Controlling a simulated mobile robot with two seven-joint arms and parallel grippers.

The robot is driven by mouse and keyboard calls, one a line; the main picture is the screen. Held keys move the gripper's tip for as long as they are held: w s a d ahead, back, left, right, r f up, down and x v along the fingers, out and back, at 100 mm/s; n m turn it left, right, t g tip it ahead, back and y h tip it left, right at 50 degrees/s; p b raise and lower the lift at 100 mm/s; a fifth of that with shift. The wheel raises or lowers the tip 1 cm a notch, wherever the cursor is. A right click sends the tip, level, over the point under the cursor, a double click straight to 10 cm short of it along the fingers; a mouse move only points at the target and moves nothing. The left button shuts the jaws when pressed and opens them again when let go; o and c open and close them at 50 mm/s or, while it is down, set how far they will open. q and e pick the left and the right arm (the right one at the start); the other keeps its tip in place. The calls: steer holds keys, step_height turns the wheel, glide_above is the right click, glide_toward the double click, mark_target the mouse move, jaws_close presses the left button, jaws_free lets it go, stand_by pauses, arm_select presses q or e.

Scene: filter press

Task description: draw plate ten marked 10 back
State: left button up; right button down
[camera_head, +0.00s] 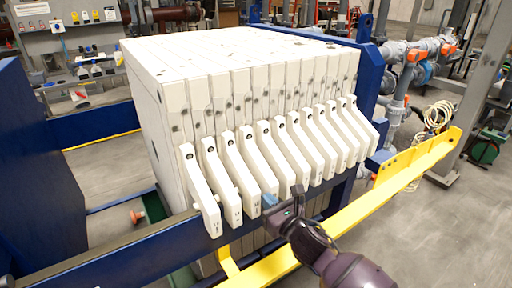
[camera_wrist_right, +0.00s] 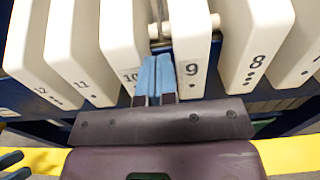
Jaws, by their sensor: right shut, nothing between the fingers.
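Plate 10 (camera_wrist_right: 122,62) is an off-white block marked 10 in the right wrist view. In the head view its slanted handle (camera_head: 243,172) looks to be third from the left in the row. My right gripper (camera_wrist_right: 154,78) is shut and empty. Its blue fingertips are at the gap between plate 10 and plate 9 (camera_wrist_right: 192,55), overlapping plate 10's right lower edge in the picture. I cannot tell whether they touch it. In the head view my right gripper (camera_head: 271,199) is in front of the handles' lower ends. My left gripper cannot be made out.
Plate 11 (camera_wrist_right: 85,60) and plate 12 (camera_wrist_right: 40,75) stand left of plate 10, and plate 8 (camera_wrist_right: 250,50) stands right of plate 9. A yellow rail (camera_head: 345,222) runs in front. Dark prongs (camera_wrist_right: 12,164) at the wrist view's lower left are unclear.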

arm_select(q)
steer(key=shift+w+f, duration=0.1)
steer(key=shift+w, duration=0.1)
arm_select(e)
steer(key=shift+w+a, duration=0.3)
steer(key=shift+w, duration=0.1)
steer(key=shift+s+a, duration=0.1)
steer(key=shift+a, duration=0.05)
